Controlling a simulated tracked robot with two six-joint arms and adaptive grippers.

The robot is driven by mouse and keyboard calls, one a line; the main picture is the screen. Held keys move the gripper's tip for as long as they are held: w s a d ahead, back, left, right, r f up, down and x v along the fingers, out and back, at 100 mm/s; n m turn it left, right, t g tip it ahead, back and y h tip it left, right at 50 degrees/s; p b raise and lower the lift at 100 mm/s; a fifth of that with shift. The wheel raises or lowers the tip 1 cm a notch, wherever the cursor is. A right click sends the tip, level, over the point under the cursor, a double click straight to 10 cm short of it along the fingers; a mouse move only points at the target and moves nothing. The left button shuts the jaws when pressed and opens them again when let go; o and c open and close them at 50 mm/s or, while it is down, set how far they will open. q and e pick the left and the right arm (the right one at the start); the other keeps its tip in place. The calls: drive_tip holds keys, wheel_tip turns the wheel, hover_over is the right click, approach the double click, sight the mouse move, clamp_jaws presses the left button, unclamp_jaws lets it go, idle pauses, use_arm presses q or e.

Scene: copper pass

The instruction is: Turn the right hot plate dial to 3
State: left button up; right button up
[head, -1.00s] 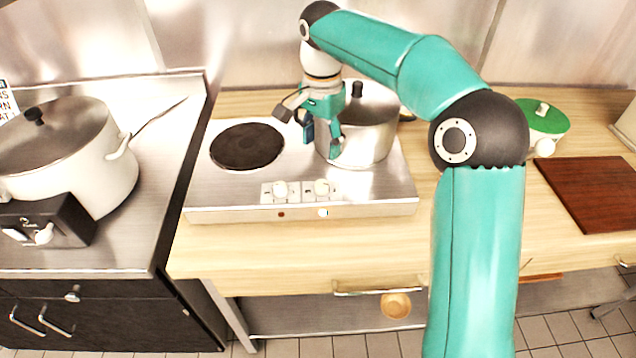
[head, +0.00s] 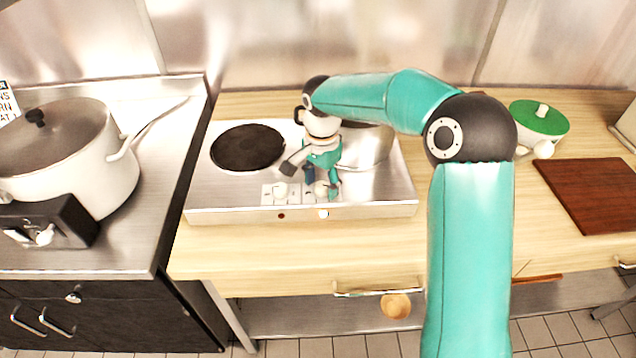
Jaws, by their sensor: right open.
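The silver hot plate unit (head: 366,208) stands on the wooden counter, with a dark round burner (head: 248,147) on its left side. A steel pot (head: 378,150) stands on its right side, mostly hidden behind my right arm. Two white dials are on the front of the top: the left dial (head: 282,192) is in view, and the right dial (head: 320,190) is largely covered by my gripper. My right gripper (head: 309,194) is open and points down over the right dial. I cannot tell whether it touches the dial. My left gripper is not in view.
At left a big white pot (head: 122,170) stands on a steel worktop beside a black control box (head: 70,222). At right are a green-lidded pot (head: 553,124) and a brown cutting board (head: 592,195). The counter in front of the hot plate is clear.

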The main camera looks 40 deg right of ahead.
sight(321, 183)
clamp_jaws()
drive_tip(key=n, duration=0.4)
drive_tip(key=shift+r+n, duration=0.1)
drive_tip(key=shift+n, duration=0.2)
unclamp_jaws()
drive_tip(key=shift+w, duration=0.1)
wheel_tip(321, 183, up, 12)
idle(0.6)
